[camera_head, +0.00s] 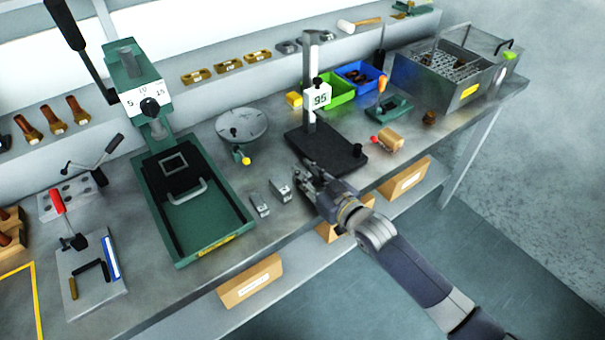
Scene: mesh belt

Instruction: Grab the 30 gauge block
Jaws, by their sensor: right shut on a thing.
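My right gripper (309,180) reaches in from the lower right and is shut at the bench's front, beside the black base of the gauge stand. What it holds is mostly hidden by the fingers; it looks like a small gauge block, and its number cannot be read. Two small grey metal gauge blocks, a nearer one (260,205) and one closer to the gripper (281,190), stand on the bench just left of the gripper. Their markings are too small to read. My left gripper is not in view.
The gauge stand (325,150) with a numbered white sign (320,97) is just behind the gripper. A green press (205,225) stands left of the blocks. A round grey plate (242,124) is behind. Green (339,91) and blue (362,70) bins are farther back.

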